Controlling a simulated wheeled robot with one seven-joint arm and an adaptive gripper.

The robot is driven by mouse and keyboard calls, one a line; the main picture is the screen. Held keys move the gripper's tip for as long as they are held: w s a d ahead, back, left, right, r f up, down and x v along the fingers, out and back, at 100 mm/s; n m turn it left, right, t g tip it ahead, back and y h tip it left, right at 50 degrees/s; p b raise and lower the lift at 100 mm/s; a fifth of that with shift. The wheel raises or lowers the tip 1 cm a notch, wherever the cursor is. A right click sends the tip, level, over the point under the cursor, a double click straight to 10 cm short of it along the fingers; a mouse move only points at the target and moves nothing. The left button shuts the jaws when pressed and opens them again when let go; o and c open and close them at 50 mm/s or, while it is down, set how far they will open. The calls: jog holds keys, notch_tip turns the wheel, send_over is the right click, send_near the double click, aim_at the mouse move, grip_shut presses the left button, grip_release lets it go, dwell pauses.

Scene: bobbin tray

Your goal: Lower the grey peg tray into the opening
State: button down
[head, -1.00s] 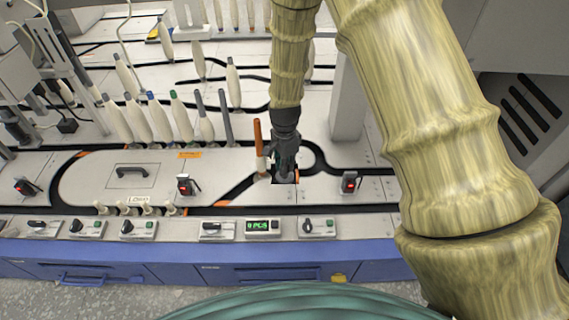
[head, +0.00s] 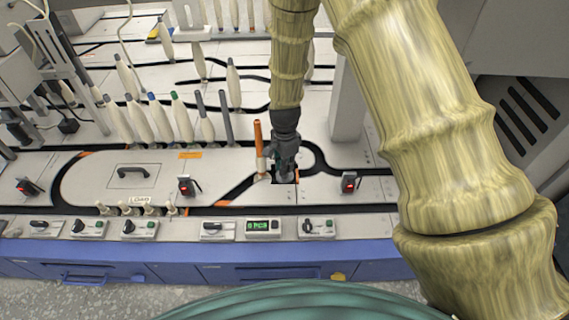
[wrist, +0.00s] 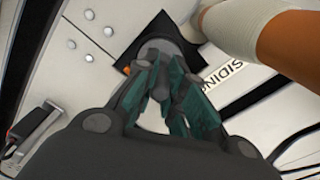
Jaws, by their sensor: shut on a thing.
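My gripper (head: 285,168) points down over the dark square opening (head: 275,185) near the front of the white worktop. In the wrist view my gripper (wrist: 170,98) has its teal-grey fingers closed around a grey peg, the grey peg tray (wrist: 160,48). Its round grey part shows beyond the fingertips, inside the outline of the dark opening (wrist: 132,68). Most of the tray is hidden by the fingers, and I cannot tell how deep it sits.
An orange-topped bobbin (head: 259,145) stands just left of my gripper; it is close beside the opening in the wrist view (wrist: 285,40). Black switch posts (head: 186,186) and (head: 349,182) flank the spot. Several white bobbins (head: 160,120) stand in a row behind left.

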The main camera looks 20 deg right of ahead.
jog(key=shift+f, duration=0.65)
dwell(0.7)
jog(key=c, duration=1.8)
grip_release()
jog(key=shift+o, duration=0.2)
jog(key=shift+r, duration=0.1)
jog(key=shift+r+p, duration=5.35)
jog(key=shift+r, duration=0.1)
